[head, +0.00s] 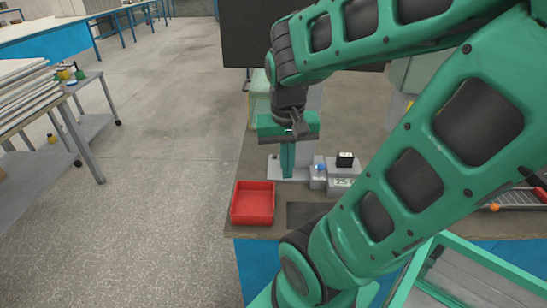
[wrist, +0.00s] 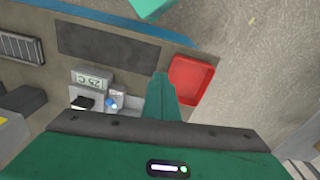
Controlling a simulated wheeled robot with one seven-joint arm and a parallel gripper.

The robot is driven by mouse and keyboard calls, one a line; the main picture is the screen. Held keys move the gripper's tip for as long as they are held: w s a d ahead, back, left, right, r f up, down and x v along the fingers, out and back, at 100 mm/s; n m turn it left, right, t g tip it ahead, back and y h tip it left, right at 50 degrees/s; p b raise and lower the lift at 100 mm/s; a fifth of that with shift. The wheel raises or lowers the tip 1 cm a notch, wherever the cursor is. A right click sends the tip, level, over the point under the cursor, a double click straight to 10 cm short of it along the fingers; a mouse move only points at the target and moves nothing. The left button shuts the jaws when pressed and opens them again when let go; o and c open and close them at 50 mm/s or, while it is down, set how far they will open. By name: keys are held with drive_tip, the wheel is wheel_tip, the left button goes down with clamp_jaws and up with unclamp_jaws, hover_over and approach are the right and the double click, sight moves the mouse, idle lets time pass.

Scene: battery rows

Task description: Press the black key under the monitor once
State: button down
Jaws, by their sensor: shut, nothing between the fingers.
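The black key (head: 345,159) sits on top of a small grey block under the dark monitor (head: 240,40). It also shows in the wrist view (wrist: 82,103), left of my fingers. A label reading "25 C" (head: 344,182) is on the front of its block. A blue round knob (head: 320,167) sits on a smaller grey block just left of the key. My gripper (head: 288,176) is shut and empty, pointing down. In the head view it is left of the knob and key, apart from both. In the wrist view its fingers (wrist: 161,82) are together. My arm hides much of the monitor.
A red tray (head: 253,222) stands at the bench's left edge, close to my gripper. A dark mat (wrist: 106,47) lies on the bench in front of the blocks. Right of it is a grated rack (head: 510,200). A side table with stacked boards (head: 25,85) stands at far left.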

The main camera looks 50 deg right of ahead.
drive_tip(key=w+d+f+m+t+h, duration=0.1)
drive_tip(key=w+d+f+m+h, duration=0.15)
drive_tip(key=w+d+m, duration=0.5)
drive_tip(key=w+d+f+m+t+h, duration=0.1)
drive_tip(key=w+d+f+m+h, duration=0.3)
drive_tip(key=w, duration=0.6)
drive_tip(key=m+h, duration=0.1)
drive_tip(key=m, duration=0.3)
hover_over(275, 157)
drive_tip(key=shift+w+a+f, duration=0.1)
drive_tip(key=shift+a+f, duration=0.1)
drive_tip(key=shift+f, duration=0.25)
drive_tip(key=shift+w+a+f, duration=0.1)
drive_tip(key=shift+a+f, duration=0.1)
drive_tip(key=shift+f, duration=0.2)
drive_tip(key=shift+f, duration=0.1)
drive_tip(key=shift+f, duration=4.3)
drive_tip(key=shift+f, duration=0.15)
drive_tip(key=shift+f, duration=0.25)
